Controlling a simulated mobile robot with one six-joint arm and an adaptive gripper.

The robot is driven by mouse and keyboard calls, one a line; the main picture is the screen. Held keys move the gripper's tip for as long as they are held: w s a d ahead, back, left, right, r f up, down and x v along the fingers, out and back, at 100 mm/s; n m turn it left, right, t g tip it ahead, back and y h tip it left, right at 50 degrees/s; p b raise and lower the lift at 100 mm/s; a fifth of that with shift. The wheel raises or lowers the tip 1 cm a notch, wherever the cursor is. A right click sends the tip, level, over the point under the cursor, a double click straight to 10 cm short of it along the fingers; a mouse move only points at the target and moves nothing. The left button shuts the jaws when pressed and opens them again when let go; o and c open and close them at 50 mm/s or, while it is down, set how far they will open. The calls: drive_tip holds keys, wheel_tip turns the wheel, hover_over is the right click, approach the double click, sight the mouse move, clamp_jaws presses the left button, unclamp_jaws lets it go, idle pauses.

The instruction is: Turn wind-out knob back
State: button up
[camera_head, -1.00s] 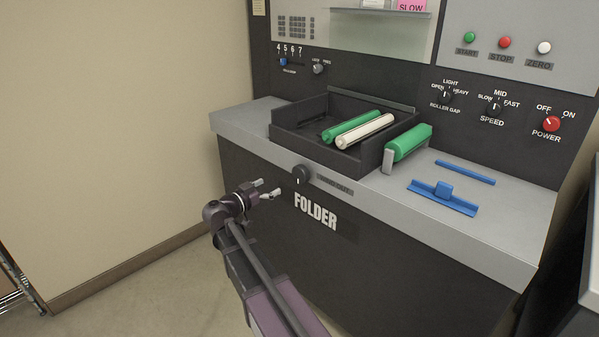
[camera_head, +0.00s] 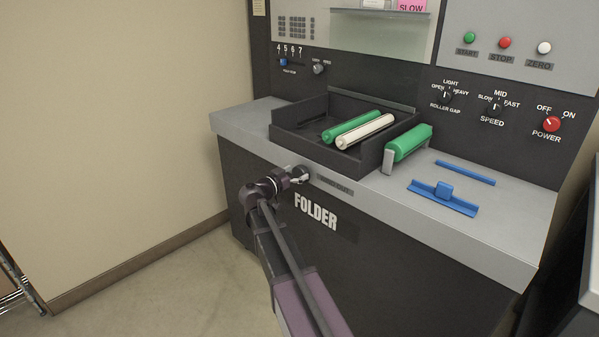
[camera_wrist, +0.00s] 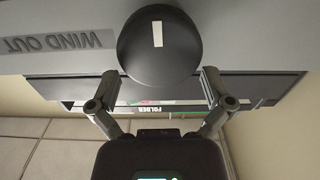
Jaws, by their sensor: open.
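The wind-out knob (camera_head: 301,174) is a round black knob on the front edge of the folder's grey top, left of the WIND OUT label (camera_head: 336,187). In the wrist view the knob (camera_wrist: 159,44) fills the top middle, with a white mark pointing up and down in the picture; the label (camera_wrist: 58,41) reads upside down there. My gripper (camera_head: 297,179) is at the knob and partly covers it in the head view. In the wrist view my gripper (camera_wrist: 158,86) has its fingers spread, one tip to each side of the knob's lower part. I cannot tell whether they touch it.
A black tray (camera_head: 300,133) with a green and a cream roller stands on the grey top. Another green roller (camera_head: 409,142) and blue parts (camera_head: 442,198) lie to its right. The control panel (camera_head: 520,95) rises behind. Open floor lies at left.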

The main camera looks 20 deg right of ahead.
drive_tip(key=shift+x, duration=0.8)
drive_tip(key=c, duration=0.8)
drive_tip(key=shift+a, duration=0.2)
drive_tip(key=shift+d, duration=0.15)
